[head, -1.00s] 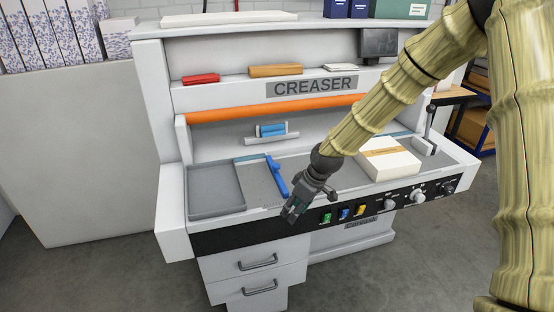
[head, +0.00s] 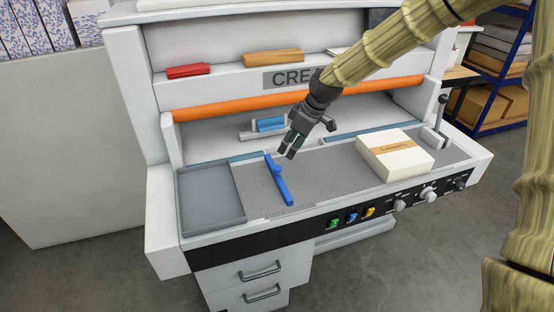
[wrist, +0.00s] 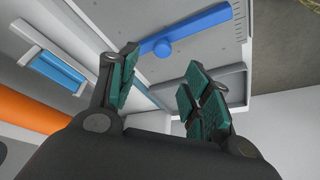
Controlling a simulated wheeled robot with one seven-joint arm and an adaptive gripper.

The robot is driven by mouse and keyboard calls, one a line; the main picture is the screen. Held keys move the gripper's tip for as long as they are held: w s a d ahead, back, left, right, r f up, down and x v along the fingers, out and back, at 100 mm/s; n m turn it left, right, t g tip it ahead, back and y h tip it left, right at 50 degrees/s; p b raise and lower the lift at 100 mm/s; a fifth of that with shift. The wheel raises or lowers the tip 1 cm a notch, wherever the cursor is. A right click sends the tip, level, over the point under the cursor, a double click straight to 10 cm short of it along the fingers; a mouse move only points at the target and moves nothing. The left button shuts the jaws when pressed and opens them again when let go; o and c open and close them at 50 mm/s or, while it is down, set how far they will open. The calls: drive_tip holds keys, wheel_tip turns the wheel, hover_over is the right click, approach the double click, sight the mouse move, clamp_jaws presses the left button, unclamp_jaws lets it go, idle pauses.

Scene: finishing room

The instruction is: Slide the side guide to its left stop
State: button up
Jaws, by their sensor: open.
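The side guide is a blue bar with a raised knob (head: 279,181), lying on the grey bed of the creaser, just right of the grey tray. My gripper (head: 290,147) is open and empty above the bed, a little right of and behind the guide's knob in the head view. In the wrist view the guide (wrist: 190,31) and its round knob show beyond the open fingers (wrist: 158,88). The gripper looks apart from the guide. A scale is marked along the bed's front edge near the guide's front end.
The grey tray (head: 212,226) is left of the guide. A cream paper block with a tan band (head: 395,167) sits to the right on the bed. A blue roller piece (head: 268,124) and the orange bar (head: 240,102) are behind. The bed between guide and block is clear.

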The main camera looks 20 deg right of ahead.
sight(278, 167)
drive_tip(key=shift+a+p+x, duration=0.2)
drive_tip(key=shift+p+x, duration=1.25)
drive_tip(key=shift+x, duration=3.65)
drive_tip(key=shift+s, duration=0.1)
clamp_jaws()
